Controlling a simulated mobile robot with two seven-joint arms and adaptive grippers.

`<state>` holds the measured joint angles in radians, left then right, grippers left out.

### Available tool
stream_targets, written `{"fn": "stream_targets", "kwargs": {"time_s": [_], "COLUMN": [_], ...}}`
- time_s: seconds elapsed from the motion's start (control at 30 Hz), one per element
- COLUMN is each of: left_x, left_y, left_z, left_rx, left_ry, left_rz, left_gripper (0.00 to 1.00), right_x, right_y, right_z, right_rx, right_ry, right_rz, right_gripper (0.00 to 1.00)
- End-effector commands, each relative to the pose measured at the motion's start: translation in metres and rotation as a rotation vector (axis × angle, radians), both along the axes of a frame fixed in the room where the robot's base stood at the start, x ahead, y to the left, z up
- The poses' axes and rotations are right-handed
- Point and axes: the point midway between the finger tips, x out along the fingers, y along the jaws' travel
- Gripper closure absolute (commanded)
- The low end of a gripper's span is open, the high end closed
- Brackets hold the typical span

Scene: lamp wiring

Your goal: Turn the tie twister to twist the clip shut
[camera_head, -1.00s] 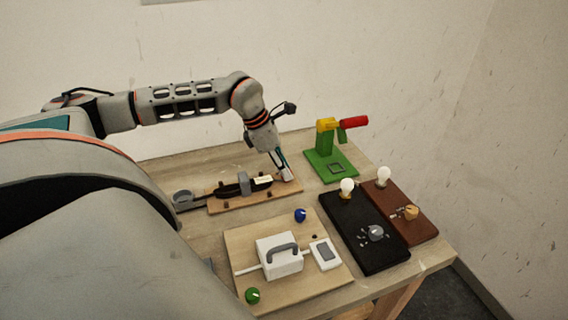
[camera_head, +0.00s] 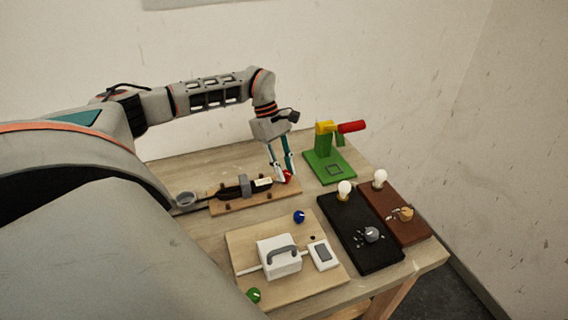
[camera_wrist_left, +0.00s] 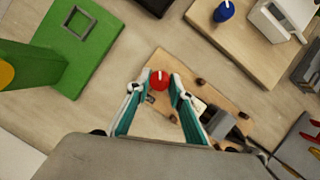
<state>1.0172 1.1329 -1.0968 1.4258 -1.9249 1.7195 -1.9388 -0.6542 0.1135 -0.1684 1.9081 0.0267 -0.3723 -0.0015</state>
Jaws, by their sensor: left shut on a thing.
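A red knob with a white mark, which I take for the tie twister (camera_head: 288,177), is at the right end of a wooden board (camera_head: 222,209). It also shows in the left wrist view (camera_wrist_left: 159,79). My left gripper (camera_head: 282,179) points down and is shut on the red knob, its fingers on either side. A long black piece (camera_head: 230,191) with a pale label lies on the board, and a grey clip-like band (camera_head: 244,185) goes around it. I cannot tell how tight the band is. My right gripper is not in view.
A green stand (camera_head: 322,165) with a red handle is right of the board. A black bulb board (camera_head: 352,235) and a brown bulb board (camera_head: 390,225) stand at the right. In front, another board holds a white box (camera_head: 279,257), a blue knob (camera_head: 299,217) and a green knob (camera_head: 254,295).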

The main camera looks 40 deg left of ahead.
Motion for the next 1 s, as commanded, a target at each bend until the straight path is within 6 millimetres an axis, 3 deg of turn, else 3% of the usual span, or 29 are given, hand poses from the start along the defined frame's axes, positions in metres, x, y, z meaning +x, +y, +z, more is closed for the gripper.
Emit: {"fn": "stream_targets", "kwargs": {"time_s": [0.5,1.0], "left_x": [0.0036,0.0036], "left_y": [0.0005,0.0006], "left_z": [0.0007,-0.0001], "left_rx": [0.003,0.004], "left_ry": [-0.004,-0.004], "left_rz": [-0.375,-0.47], "left_gripper": [1.0,1.0], "right_x": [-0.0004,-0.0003], "right_y": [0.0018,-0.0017], "right_z": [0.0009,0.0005], "right_rx": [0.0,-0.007], "right_ry": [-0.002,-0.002], "right_rz": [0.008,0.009], "right_gripper": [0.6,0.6]}}
